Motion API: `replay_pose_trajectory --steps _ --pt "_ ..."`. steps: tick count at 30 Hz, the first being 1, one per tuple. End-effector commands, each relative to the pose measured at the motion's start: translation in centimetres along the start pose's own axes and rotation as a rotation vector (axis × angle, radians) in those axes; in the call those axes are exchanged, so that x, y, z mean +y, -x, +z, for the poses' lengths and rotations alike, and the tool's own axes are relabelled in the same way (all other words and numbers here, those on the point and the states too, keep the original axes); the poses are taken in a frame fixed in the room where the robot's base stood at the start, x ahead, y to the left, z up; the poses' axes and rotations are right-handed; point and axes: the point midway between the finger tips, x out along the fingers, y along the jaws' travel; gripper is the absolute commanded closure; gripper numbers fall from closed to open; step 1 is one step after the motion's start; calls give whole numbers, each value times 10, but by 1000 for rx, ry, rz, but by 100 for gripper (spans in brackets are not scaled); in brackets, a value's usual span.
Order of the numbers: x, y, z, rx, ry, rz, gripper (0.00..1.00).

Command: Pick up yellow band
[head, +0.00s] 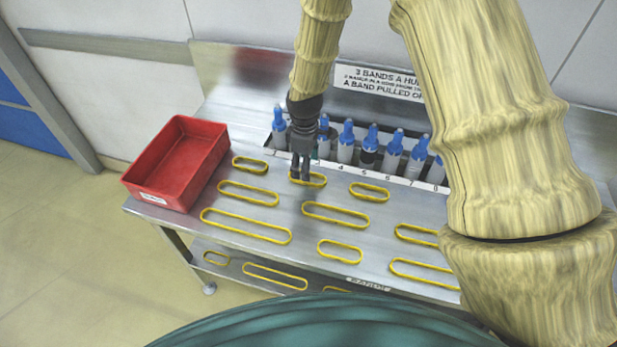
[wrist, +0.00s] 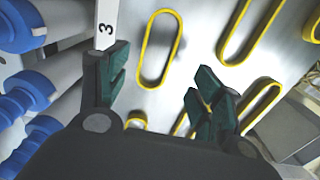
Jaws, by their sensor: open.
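Several thin yellow bands, long and short ovals, lie flat and apart on the steel table. In the head view my gripper (head: 301,176) points down at the yellow band (head: 318,185) in the back row, partly in front of it. In the wrist view my gripper (wrist: 160,82) is open, with dark green fingertips apart and nothing between them. A yellow oval band (wrist: 141,60) lies just beyond the fingertips, between their lines. I cannot tell if the fingers touch the table. Parts of other bands are hidden behind the gripper.
A red bin (head: 178,160) stands at the table's left end. A row of blue-capped bottles (head: 347,140) stands behind a numbered rail, close to my gripper. The steel table (head: 290,205) is bare between bands. More bands lie on the lower shelf (head: 235,276).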

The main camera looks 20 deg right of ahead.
Motion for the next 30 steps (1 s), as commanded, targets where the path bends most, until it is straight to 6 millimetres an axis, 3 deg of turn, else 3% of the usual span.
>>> replay_pose_trajectory --steps 15,24,30 --pt "-5 -39 5 3 -2 5 34" --pt "1 -47 1 0 -2 0 34" --pt "1 -46 1 0 -2 0 69"
